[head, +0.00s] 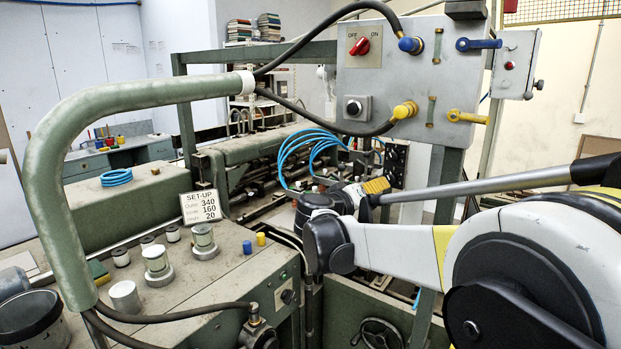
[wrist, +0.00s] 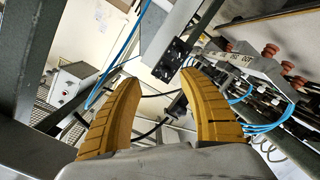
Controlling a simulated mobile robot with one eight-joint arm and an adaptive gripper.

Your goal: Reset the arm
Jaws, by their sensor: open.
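My gripper (head: 377,185) has yellow-padded fingers and is at the centre right of the head view, at the end of my white and black arm. In the wrist view my gripper's two yellow fingers (wrist: 158,105) stand apart with nothing between them. In the head view the fingers overlap, so the gap does not show there. The gripper is in the air in front of the machine, below the grey control panel (head: 375,75).
The panel carries a red switch (head: 360,46), a blue plug (head: 410,44) and a yellow plug (head: 404,111). A green tube frame (head: 130,95) arches at left. Blue hoses (head: 305,148) hang behind the gripper. A bucket (head: 32,318) and a set-up sign (head: 200,205) are at left.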

